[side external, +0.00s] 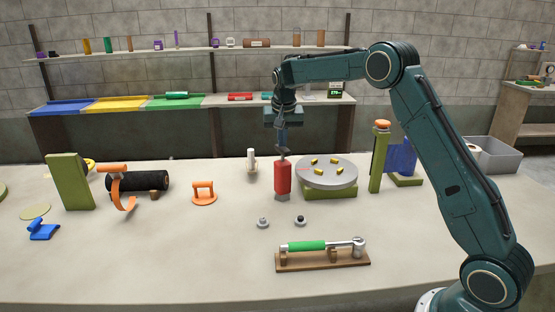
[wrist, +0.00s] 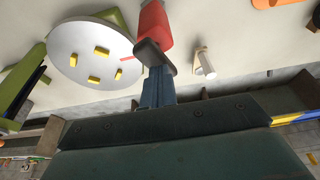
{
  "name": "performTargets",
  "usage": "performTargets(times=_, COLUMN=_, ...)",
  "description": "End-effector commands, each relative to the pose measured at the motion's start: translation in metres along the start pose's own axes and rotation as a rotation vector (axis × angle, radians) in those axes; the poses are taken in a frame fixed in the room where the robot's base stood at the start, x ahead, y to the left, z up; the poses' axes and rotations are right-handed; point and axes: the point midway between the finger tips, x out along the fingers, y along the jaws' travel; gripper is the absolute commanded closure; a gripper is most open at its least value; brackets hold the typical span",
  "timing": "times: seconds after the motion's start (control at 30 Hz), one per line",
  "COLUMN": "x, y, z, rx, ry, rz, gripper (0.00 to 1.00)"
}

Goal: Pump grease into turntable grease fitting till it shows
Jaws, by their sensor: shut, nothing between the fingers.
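A red grease pump (side external: 282,178) stands upright on the table, just left of the turntable (side external: 327,172). The turntable is a round grey plate with several yellow blocks on an olive base. My gripper (side external: 283,149) points straight down above the pump, shut and empty, its tips at or very near the dark pump top. In the wrist view the shut fingers (wrist: 158,88) meet the dark top (wrist: 154,57) of the red body (wrist: 154,25). A thin red spout (wrist: 126,57) reaches to the turntable edge. I cannot make out the fitting or any grease.
A white cylinder (side external: 251,160) stands behind left of the pump. An olive post with orange cap (side external: 380,158) stands right of the turntable. Two small knobs (side external: 300,221) and a green-handled wrench on a wooden stand (side external: 305,246) lie in front. An orange handle (side external: 203,193) is left.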

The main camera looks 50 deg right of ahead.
Motion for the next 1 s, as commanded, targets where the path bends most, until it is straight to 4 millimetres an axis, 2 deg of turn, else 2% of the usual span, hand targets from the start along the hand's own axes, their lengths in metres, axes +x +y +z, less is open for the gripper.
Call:
performTargets(times=0.27, x=0.025, y=0.0, z=0.008, rx=-0.001, ry=-0.003, rz=0.002, gripper=1.0)
performTargets(times=0.53, x=0.027, y=0.0, z=0.009, rx=-0.001, ry=-0.005, rz=0.003, gripper=1.0)
performTargets(times=0.77, x=0.025, y=0.0, z=0.008, rx=-0.002, ry=-0.007, rz=0.004, gripper=1.0)
performTargets(times=1.0, x=0.003, y=0.0, z=0.001, rx=0.001, ry=0.001, rz=0.0, gripper=1.0)
